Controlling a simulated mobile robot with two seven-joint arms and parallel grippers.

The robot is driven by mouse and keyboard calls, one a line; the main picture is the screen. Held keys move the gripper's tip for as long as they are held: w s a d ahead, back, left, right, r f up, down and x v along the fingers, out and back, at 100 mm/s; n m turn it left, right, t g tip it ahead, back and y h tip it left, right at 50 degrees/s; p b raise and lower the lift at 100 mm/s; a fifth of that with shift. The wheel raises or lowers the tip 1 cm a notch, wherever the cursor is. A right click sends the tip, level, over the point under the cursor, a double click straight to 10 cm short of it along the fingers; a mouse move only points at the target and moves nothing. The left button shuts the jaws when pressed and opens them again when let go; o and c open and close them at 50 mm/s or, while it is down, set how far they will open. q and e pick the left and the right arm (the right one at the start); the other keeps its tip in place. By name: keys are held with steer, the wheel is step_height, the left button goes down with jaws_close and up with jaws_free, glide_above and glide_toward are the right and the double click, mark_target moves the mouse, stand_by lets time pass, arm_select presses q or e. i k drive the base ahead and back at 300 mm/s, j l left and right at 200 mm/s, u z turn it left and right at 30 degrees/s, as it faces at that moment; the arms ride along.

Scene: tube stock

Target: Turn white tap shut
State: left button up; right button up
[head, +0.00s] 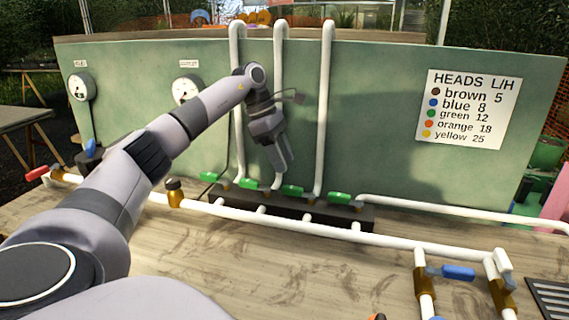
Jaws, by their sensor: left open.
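The white tap (502,260) is at the right of the head view, on a brass valve body (502,292) at the right end of the long white pipe. Its short white handle tilts up along the line of its pipe, which runs toward the front edge. My left gripper (281,163) is open and empty, pointing down in front of the green panel, above the row of green taps. It is far to the left of the white tap and apart from it. My right gripper is not in view.
A blue tap (458,272) sits just left of the white tap. Green taps (292,190) line a dark block (240,210) below upright white pipes (325,110). A dark grate (552,300) lies at the right. The wooden bench top (330,278) is clear in the middle.

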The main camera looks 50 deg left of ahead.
mark_target(504, 266)
steer(key=k+l, duration=0.25)
steer(key=l, duration=0.15)
steer(key=k+l, duration=0.25)
steer(key=l, duration=0.15)
steer(key=k+l, duration=0.25)
steer(key=l, duration=0.2)
steer(key=k+l, duration=0.25)
steer(key=l, duration=0.15)
